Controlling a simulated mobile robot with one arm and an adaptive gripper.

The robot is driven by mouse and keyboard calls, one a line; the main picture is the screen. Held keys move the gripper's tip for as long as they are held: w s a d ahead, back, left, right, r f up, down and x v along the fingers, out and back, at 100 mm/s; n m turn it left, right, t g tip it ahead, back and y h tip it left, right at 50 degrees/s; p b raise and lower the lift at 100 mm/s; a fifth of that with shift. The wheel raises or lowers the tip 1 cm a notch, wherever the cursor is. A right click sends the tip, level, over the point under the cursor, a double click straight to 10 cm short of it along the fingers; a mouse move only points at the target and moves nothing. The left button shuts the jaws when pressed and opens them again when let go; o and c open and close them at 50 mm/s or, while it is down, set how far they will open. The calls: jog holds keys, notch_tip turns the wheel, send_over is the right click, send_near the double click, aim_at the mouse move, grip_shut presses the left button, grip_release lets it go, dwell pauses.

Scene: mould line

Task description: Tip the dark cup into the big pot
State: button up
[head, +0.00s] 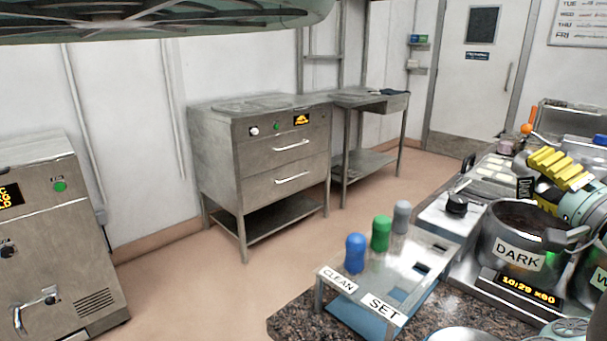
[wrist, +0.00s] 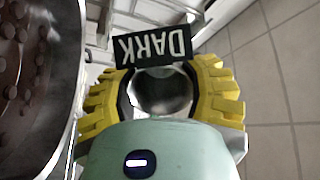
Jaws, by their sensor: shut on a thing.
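The big pot (head: 487,240) is a steel vessel with a white DARK label, at the right of the head view. In the wrist view its rim (wrist: 72,110) curves down the left side, with brown discs inside. My gripper (wrist: 163,95) has yellow ribbed fingers and is shut around a metal cup (wrist: 165,92). A black DARK tag (wrist: 153,46) is on the cup; the tag also shows in the head view (head: 525,187). The gripper (head: 557,170) is beside and above the pot's rim there. The cup's body is mostly hidden in the head view. I cannot tell its contents.
A display (head: 528,289) sits below the pot. A stand with SET and CLEAN labels (head: 405,285) holds blue, green and grey pegs at left. A black knob (head: 457,203) on a white box is close to the pot. Another pot (head: 597,280) is at the right edge.

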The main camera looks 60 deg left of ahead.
jog(key=shift+f, duration=0.3)
jog(key=shift+r, duration=0.3)
jog(key=shift+f+b, duration=0.3)
jog(key=shift+b, duration=0.3)
jog(key=shift+a+r, duration=0.1)
jog(key=shift+r, duration=0.2)
jog(key=shift+f+b, duration=0.3)
jog(key=shift+r+p, duration=0.15)
jog(key=shift+p, duration=0.2)
